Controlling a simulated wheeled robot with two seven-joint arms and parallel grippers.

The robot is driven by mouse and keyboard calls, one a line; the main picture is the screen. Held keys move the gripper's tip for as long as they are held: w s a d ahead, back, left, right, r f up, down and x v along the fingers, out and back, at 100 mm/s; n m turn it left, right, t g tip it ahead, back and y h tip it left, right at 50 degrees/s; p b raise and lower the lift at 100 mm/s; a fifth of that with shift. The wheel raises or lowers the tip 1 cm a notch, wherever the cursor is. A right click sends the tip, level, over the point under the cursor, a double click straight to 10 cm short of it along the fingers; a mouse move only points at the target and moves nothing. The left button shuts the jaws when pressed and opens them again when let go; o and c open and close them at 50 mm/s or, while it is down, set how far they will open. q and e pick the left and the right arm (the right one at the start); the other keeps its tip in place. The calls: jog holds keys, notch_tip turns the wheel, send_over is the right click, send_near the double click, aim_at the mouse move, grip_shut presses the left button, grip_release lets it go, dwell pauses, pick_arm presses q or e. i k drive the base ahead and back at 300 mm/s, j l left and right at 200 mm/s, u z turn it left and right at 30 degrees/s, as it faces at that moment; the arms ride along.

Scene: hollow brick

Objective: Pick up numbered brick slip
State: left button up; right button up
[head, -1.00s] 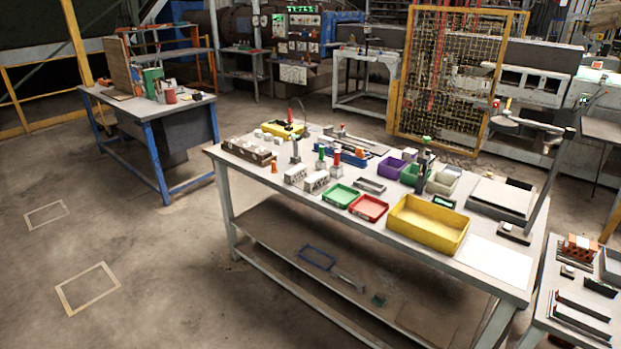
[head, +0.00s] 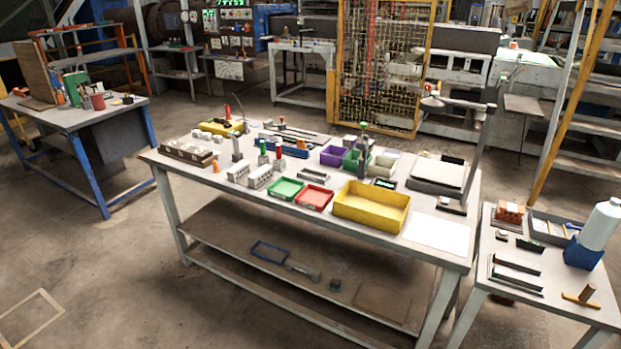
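No numbered brick slip can be made out at this size. A small orange-red brick-like block (head: 509,212) sits at the back left of the small side table (head: 548,297) on the right; no number is readable on it. Two whitish blocks with dark holes, a left one (head: 239,172) and a right one (head: 258,178), stand near the front left edge of the main workbench (head: 300,228). Neither of my grippers is in view.
The workbench also carries a yellow bin (head: 372,207), a green tray (head: 286,189), a red tray (head: 314,198) and a white sheet (head: 437,233). Open floor (head: 110,270) lies at front left.

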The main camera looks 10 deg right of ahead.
aim_at(239, 172)
jog(key=i+j+z, duration=0.3)
jog(key=i+j, duration=0.5)
jog(key=j, duration=0.15)
